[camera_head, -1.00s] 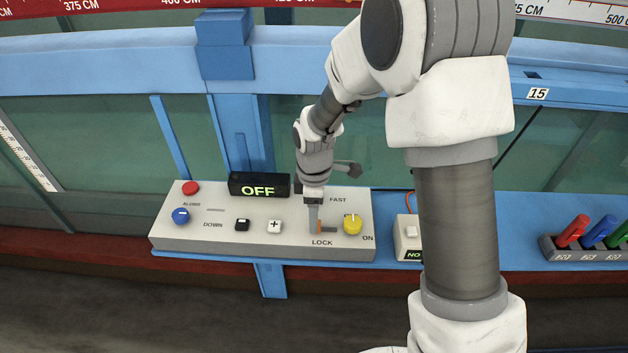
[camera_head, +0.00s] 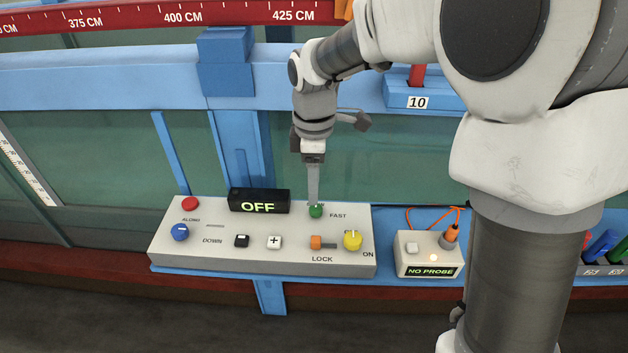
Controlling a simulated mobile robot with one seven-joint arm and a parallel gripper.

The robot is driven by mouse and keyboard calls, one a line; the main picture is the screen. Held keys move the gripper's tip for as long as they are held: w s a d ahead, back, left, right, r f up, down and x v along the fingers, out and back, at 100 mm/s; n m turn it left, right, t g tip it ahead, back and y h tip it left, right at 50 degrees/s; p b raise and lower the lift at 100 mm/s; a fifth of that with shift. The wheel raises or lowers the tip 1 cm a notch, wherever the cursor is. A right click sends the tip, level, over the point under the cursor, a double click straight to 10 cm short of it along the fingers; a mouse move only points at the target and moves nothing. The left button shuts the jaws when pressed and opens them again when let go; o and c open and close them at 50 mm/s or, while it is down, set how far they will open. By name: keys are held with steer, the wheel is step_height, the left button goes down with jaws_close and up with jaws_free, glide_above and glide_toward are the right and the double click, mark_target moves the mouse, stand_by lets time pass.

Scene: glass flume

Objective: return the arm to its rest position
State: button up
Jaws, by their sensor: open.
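My arm comes in from the upper right and bends down over the grey control panel (camera_head: 200,255). My gripper (camera_head: 313,198) points down, with its fingertips just above or in front of the green knob (camera_head: 316,211); I cannot tell whether they touch it. The jaws are seen edge-on, and nothing shows held in them.
The panel also carries a black display (camera_head: 259,201) reading OFF, a red button (camera_head: 190,204) and a blue knob (camera_head: 180,232). A small box (camera_head: 430,254) reading NO PROBE stands to the right. Blue flume frame (camera_head: 240,140) and glass rise behind.

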steer(key=s+d+r+m+t, duration=0.2)
steer(key=s+d+r+m, duration=0.3)
steer(key=s+d+m, duration=0.2)
steer(key=s+d+r+m+t, duration=0.3)
steer(key=s+d+r+m, duration=0.2)
steer(key=s+d+m, duration=0.3)
steer(key=s+m, duration=0.2)
steer(key=s, duration=0.2)
steer(key=shift+r+m+t, duration=0.15)
steer(key=shift+m+t, duration=0.15)
steer(key=shift+a, duration=0.2)
